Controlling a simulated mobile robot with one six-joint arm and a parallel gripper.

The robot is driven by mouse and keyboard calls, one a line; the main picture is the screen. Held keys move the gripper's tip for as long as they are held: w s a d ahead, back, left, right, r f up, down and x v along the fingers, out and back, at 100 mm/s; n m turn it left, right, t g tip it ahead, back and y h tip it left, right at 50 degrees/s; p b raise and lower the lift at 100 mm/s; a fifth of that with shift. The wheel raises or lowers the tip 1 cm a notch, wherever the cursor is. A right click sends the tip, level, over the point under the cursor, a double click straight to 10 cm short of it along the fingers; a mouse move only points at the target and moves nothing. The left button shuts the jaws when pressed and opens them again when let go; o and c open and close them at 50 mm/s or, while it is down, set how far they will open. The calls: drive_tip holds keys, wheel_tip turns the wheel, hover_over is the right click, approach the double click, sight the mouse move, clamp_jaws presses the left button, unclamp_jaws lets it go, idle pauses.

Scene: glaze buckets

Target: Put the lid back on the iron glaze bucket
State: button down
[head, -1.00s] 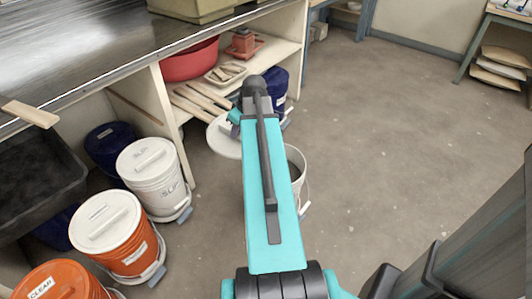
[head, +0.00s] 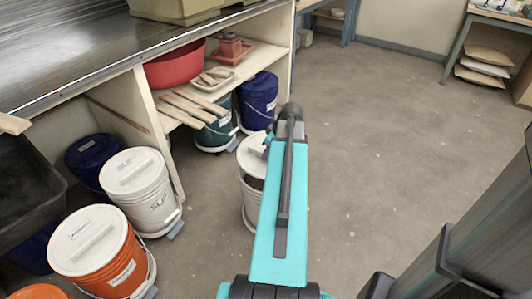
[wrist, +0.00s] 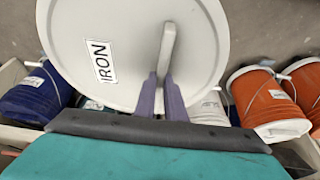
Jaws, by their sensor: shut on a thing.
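The white lid (wrist: 128,30) marked IRON fills the upper part of the wrist view. My gripper (wrist: 160,88) is shut on its upright handle (wrist: 167,50). In the head view the lid (head: 251,154) is over the open white bucket (head: 248,207) on the floor. A dark gap shows between the lid and the bucket wall, so the lid looks apart from the rim at the front. My arm hides the right side of the bucket and most of my gripper (head: 268,143). The lid hides the bucket mouth in the wrist view.
A lidded white bucket (head: 155,208) and an orange bucket (head: 118,265) stand at the left. A green bucket (head: 214,132) and a blue bucket (head: 258,104) stand under the shelf, behind the open bucket. The floor (head: 390,150) to the right is clear.

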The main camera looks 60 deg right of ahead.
drive_tip(key=shift+f, duration=0.15)
drive_tip(key=shift+w+f+b, duration=0.1)
drive_tip(key=shift+f+b, duration=1.5)
drive_tip(key=shift+f, duration=0.3)
drive_tip(key=shift+f+b, duration=0.4)
drive_tip(key=shift+f, duration=0.65)
drive_tip(key=shift+f, duration=0.85)
idle(1.9)
drive_tip(key=c, duration=1.3)
unclamp_jaws()
drive_tip(key=shift+a, duration=0.1)
drive_tip(key=shift+r+p, duration=2.5)
drive_tip(key=shift+r, duration=1)
